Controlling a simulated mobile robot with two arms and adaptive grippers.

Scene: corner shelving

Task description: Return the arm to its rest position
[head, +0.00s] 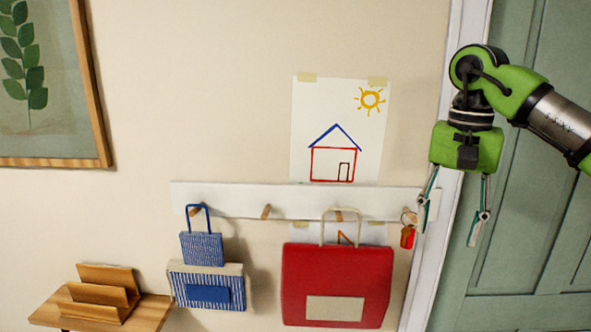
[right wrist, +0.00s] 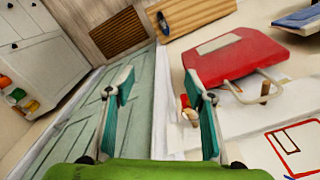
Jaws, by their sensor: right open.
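My right gripper (head: 452,212) is green with two thin fingers and hangs pointing down at the right of the head view, in front of the door frame. Its fingers are spread and nothing is between them. In the right wrist view the open fingers (right wrist: 162,112) reach forward with a gap between them. A small red key tag (head: 407,237) hangs on the rack's right end, just left of the gripper and apart from it as far as I can see. My left gripper is in neither view.
A white peg rack (head: 240,202) carries a red bag (head: 335,285) and blue bags (head: 207,285). A house drawing (head: 337,130) is taped above it. A wooden shelf with a letter holder (head: 103,293) is at lower left. A green door (head: 535,230) stands behind my right arm.

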